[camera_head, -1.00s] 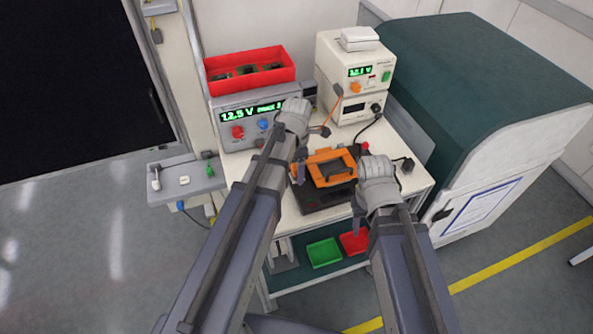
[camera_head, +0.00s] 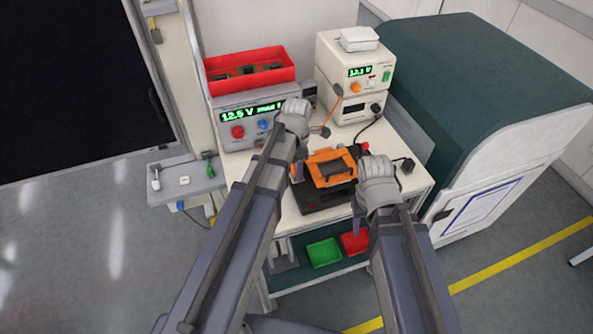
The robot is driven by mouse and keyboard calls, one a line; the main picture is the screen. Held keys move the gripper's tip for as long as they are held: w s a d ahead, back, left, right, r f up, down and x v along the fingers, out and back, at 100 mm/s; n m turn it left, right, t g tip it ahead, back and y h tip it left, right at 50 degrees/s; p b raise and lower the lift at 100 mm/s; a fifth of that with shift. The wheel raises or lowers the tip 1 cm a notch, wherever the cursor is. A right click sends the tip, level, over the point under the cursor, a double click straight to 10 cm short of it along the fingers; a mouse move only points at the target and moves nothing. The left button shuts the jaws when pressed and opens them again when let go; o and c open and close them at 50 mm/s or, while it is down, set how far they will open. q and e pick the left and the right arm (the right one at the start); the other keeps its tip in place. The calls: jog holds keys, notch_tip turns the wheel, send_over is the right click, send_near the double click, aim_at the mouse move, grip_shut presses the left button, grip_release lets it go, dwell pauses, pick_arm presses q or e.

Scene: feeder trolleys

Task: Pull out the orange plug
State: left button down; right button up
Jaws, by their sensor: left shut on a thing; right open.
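My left gripper (camera_head: 297,174) points down at the left edge of the black test fixture (camera_head: 313,196). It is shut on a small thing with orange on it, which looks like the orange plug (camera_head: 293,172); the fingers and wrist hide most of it. I cannot tell whether it still sits in a socket. An orange frame (camera_head: 322,180) with a dark middle lies on the fixture, just right of the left gripper. My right gripper (camera_head: 358,222) is open and empty at the fixture's right front corner.
A power supply (camera_head: 236,143) with a red bin (camera_head: 222,88) on top stands behind left. White instruments (camera_head: 335,69) stand behind right, with a thin orange lead (camera_head: 331,115) hanging in front. Green (camera_head: 324,252) and red trays (camera_head: 354,243) sit on the lower shelf. A green-topped cabinet (camera_head: 470,70) stands right.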

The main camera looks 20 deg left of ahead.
pick_arm(q)
jog(key=shift+r, duration=0.1)
dwell(0.5)
jog(key=shift+r+p, duration=2.95)
jog(key=shift+p, duration=0.1)
jog(key=shift+r+p, duration=0.9)
jog(key=shift+f, duration=0.15)
notch_tip(320, 180, down, 2)
jog(key=b, duration=0.2)
jog(key=shift+f+b, duration=0.15)
jog(key=shift+b, duration=0.15)
jog(key=shift+a, duration=0.1)
